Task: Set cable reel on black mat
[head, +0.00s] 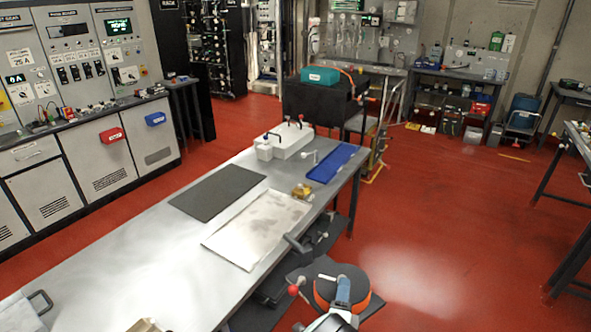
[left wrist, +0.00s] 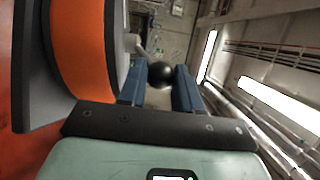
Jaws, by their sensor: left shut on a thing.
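The cable reel (head: 362,284), orange with dark flanges, is in the lower middle of the head view, off the right side of the workbench. My left gripper (head: 343,290), with blue fingers, is shut on it. In the left wrist view the reel (left wrist: 82,45) fills the left side, and a black ball (left wrist: 160,75) shows between the fingers (left wrist: 160,88). The exact grip point is partly hidden. The black mat (head: 218,192) lies flat and bare on the workbench. My right gripper is not in view.
The workbench (head: 125,255) also holds a silver sheet (head: 257,228), a small yellowish item (head: 302,191), a blue tray (head: 335,163) and a white fixture (head: 286,141). A dark handle (head: 297,243) stands at its right edge. Red floor is open to the right.

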